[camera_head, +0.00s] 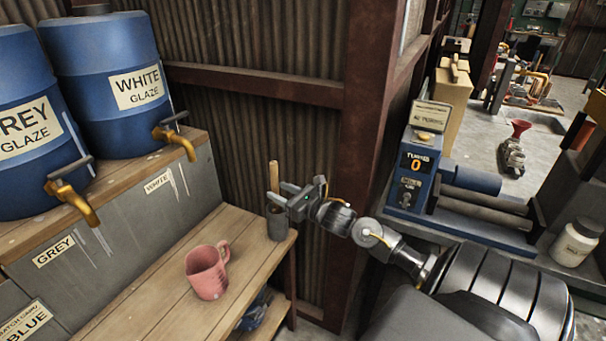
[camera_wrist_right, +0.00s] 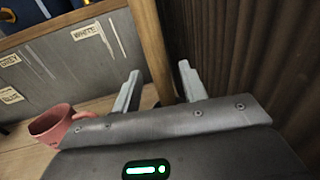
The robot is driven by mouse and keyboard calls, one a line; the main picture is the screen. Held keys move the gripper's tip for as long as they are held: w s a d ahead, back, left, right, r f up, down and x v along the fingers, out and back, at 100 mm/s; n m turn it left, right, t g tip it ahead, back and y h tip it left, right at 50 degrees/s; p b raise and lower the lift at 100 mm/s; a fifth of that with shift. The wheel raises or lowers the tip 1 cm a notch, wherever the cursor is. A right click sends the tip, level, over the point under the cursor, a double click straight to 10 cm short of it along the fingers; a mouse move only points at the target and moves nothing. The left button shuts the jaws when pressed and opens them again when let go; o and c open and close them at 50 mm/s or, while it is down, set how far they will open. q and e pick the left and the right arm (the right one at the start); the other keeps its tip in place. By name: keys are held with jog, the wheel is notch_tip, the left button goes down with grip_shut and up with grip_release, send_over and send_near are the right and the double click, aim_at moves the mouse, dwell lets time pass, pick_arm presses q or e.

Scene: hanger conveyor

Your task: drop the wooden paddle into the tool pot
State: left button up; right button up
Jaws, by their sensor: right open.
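The wooden paddle (camera_head: 273,175) stands upright, its lower end going down at the grey tool pot (camera_head: 278,226) on the right end of the wooden bench. It appears to stand in the pot, though my gripper covers part of the pot's rim. My right gripper (camera_head: 279,192) reaches in from the right at the paddle, just above the pot. In the right wrist view the paddle (camera_wrist_right: 151,45) rises between the two spread fingers (camera_wrist_right: 160,80), and I see no grip on it. The pot is not clearly visible there. My left gripper is not in view.
A pink mug (camera_head: 208,272) stands on the wooden bench (camera_head: 150,290), left of the pot. Blue glaze barrels (camera_head: 105,75) with brass taps stand on a shelf behind. A corrugated wall (camera_head: 265,120) and rusty post (camera_head: 375,110) are close behind my gripper.

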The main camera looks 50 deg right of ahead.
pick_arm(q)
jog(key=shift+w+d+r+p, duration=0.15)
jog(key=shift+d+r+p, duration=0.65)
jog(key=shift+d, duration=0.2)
pick_arm(e)
jog(key=s+d, duration=0.1)
jog(key=s, duration=0.8)
jog(key=shift+s+d, duration=0.15)
jog(key=shift+s, duration=0.1)
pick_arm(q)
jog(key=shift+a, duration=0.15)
